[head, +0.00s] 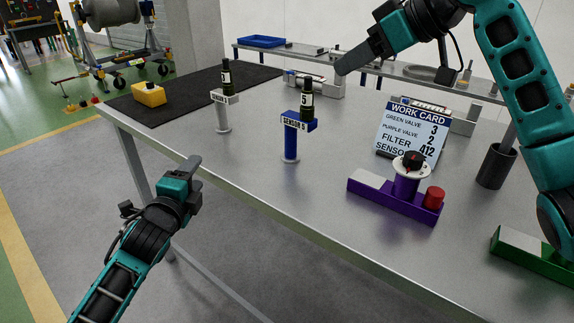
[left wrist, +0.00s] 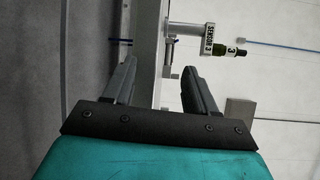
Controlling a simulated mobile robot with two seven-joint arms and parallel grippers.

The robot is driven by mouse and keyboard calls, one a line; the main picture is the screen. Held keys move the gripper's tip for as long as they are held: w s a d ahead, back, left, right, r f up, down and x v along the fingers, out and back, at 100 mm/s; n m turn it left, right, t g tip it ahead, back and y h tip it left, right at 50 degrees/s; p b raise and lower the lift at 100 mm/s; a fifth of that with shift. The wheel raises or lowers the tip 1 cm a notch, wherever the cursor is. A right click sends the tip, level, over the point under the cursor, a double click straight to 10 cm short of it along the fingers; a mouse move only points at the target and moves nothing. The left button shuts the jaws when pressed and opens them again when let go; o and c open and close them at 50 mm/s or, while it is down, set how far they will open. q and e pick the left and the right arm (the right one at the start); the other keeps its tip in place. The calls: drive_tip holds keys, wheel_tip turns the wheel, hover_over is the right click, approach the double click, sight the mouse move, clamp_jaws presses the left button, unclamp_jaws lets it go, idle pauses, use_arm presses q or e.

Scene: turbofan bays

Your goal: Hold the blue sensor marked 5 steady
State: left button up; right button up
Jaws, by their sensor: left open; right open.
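The dark sensor marked 5 (head: 307,101) stands upright in a blue stand (head: 291,141) labelled SENSOR 5, near the table's front edge in the head view. My left gripper (head: 192,168) is open and empty, off the table's front edge, to the left of the blue stand and apart from it. Its two spread fingers also show in the left wrist view (left wrist: 158,70). My right gripper (head: 342,68) is open, seen side-on above the table, up and right of the sensor, with nothing visibly held. The blue stand is not clearly seen in the left wrist view.
A white stand (head: 222,114) with another dark sensor (head: 226,77) is left of the blue one. A yellow block (head: 149,94) lies on a black mat (head: 200,84). A purple valve block (head: 396,200), work card (head: 410,132) and dark cup (head: 496,166) stand to the right.

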use_arm(q)
drive_tip(key=w+r+m+t, duration=0.1)
drive_tip(key=w+r+m, duration=0.2)
drive_tip(key=r+m, duration=0.15)
drive_tip(key=m, duration=0.7)
approach(291, 135)
drive_tip(key=shift+g, duration=0.3)
drive_tip(key=a, duration=0.2)
drive_tip(key=w+a+f, duration=0.1)
drive_tip(key=a, duration=0.1)
drive_tip(key=w+a+f, duration=0.1)
drive_tip(key=a, duration=0.2)
drive_tip(key=shift+w+f, duration=0.2)
drive_tip(key=shift+f, duration=0.05)
drive_tip(key=s+d+r+m, duration=0.1)
drive_tip(key=d, duration=0.1)
drive_tip(key=s+d+m, duration=0.1)
drive_tip(key=d+m, duration=0.1)
drive_tip(key=s+d+r+m, duration=0.1)
drive_tip(key=d, duration=0.2)
drive_tip(key=shift+s+d+r+m+y, duration=0.1)
drive_tip(key=shift+s+r+m+y, duration=0.2)
drive_tip(key=shift+s+y, duration=0.1)
drive_tip(key=w, duration=1.2)
drive_tip(key=shift+w+d, duration=0.3)
drive_tip(key=shift+w, duration=0.1)
drive_tip(key=shift+c, duration=0.5)
clamp_jaws()
